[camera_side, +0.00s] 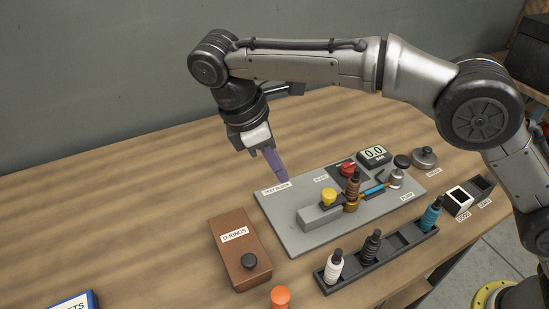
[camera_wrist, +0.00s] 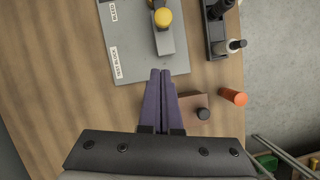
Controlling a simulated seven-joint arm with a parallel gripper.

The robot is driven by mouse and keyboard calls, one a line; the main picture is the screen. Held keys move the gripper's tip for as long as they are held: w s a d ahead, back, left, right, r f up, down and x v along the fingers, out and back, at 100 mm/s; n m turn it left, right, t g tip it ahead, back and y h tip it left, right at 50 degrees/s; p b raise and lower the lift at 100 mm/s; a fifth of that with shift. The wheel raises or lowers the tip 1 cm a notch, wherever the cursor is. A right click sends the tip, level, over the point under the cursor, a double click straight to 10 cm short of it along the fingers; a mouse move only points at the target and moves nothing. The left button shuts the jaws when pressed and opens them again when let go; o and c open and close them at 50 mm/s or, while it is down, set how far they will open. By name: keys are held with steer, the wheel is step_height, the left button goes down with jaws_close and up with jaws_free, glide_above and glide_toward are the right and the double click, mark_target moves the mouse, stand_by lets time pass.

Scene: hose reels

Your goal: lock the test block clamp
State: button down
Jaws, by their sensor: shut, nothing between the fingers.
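The test block is a light grey bar (camera_side: 318,216) on the grey board (camera_side: 288,240), and it also shows in the wrist view (camera_wrist: 166,44). A yellow knob (camera_side: 328,196) stands on it, seen in the wrist view (camera_wrist: 162,18) ahead of my fingertips. I cannot tell whether this knob is the clamp, or whether the clamp is locked. My gripper (camera_side: 284,178) has purple fingers, shut and empty, above the board's back left edge near the "TEST BLOCK" label. The fingers also show in the wrist view (camera_wrist: 160,74), apart from the bar and knob.
A brass fitting (camera_side: 352,190), red knob (camera_side: 347,169), gauge (camera_side: 374,155) and pump (camera_side: 396,178) stand on the board. A brown O-rings box (camera_side: 240,262) stands left of it, a black rack (camera_side: 385,256) in front. An orange cap (camera_side: 281,296) is at the front. The back left table is clear.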

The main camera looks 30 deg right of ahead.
steer(key=shift+v, duration=1.05)
steer(key=shift+d, duration=0.1)
